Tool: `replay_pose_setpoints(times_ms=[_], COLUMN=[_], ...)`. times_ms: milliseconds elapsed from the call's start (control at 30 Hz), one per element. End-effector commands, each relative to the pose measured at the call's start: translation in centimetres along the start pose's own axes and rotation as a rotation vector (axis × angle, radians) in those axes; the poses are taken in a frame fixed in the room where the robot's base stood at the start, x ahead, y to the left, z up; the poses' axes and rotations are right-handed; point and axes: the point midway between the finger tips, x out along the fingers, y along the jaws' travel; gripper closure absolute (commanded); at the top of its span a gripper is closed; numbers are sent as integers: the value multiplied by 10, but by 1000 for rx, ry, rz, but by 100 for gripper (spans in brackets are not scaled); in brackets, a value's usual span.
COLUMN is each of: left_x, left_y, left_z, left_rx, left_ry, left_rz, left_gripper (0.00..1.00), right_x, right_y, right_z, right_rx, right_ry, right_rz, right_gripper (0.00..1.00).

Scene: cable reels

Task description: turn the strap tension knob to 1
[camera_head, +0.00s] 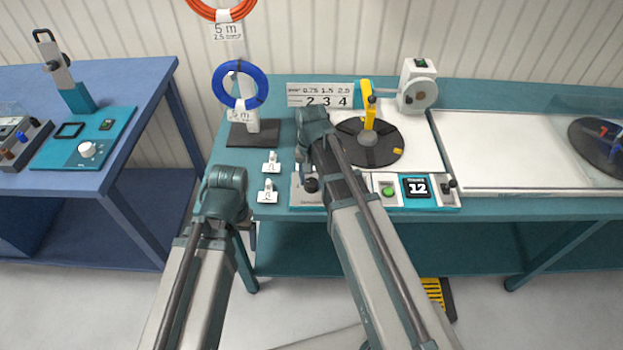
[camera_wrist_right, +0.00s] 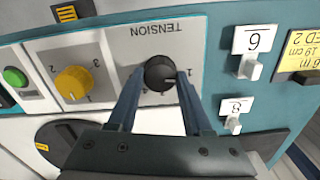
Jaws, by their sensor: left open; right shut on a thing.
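The dark tension knob (camera_wrist_right: 160,75) sits on a light panel under the word TENSION, which appears upside down in the right wrist view. A figure 1 is printed just right of it. A light mark on the knob points roughly towards that figure; its exact setting is hard to read. My right gripper (camera_wrist_right: 162,76) is shut on the knob, one finger on each side. In the head view a dark knob (camera_head: 311,184) shows beside my right arm, whose fingers are hidden there. My left gripper (camera_head: 252,236) is at the front left of the teal bench, mostly hidden by its arm, apart from the knob.
A yellow knob (camera_wrist_right: 74,84) and a green button (camera_wrist_right: 14,77) are near the tension knob. White numbered tags (camera_head: 270,190) lie to its left in the head view. A black turntable (camera_head: 385,150) and a 12 display (camera_head: 416,187) are on the bench. A blue table (camera_head: 120,90) stands left.

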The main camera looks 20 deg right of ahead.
Motion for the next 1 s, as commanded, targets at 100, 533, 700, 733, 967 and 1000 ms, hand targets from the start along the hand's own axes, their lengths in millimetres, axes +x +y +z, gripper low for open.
replay_pose_setpoints(times_ms=[100,533,700,733,967,1000], left_x=[0,0,0,0,0,0], left_y=[0,0,0,0,0,0], left_z=[0,0,0,0,0,0], left_rx=[0,0,0,0,0,0], left_ry=[0,0,0,0,0,0], left_rz=[0,0,0,0,0,0], left_gripper=[20,20,20,20,20,20], right_x=[0,0,0,0,0,0], right_y=[0,0,0,0,0,0], right_z=[0,0,0,0,0,0], right_rx=[-24,-40,-39,-39,-38,-38], right_ry=[-1,-1,-1,-1,0,0], right_rz=[0,0,0,0,0,0], right_gripper=[100,100,32,27,20,20])
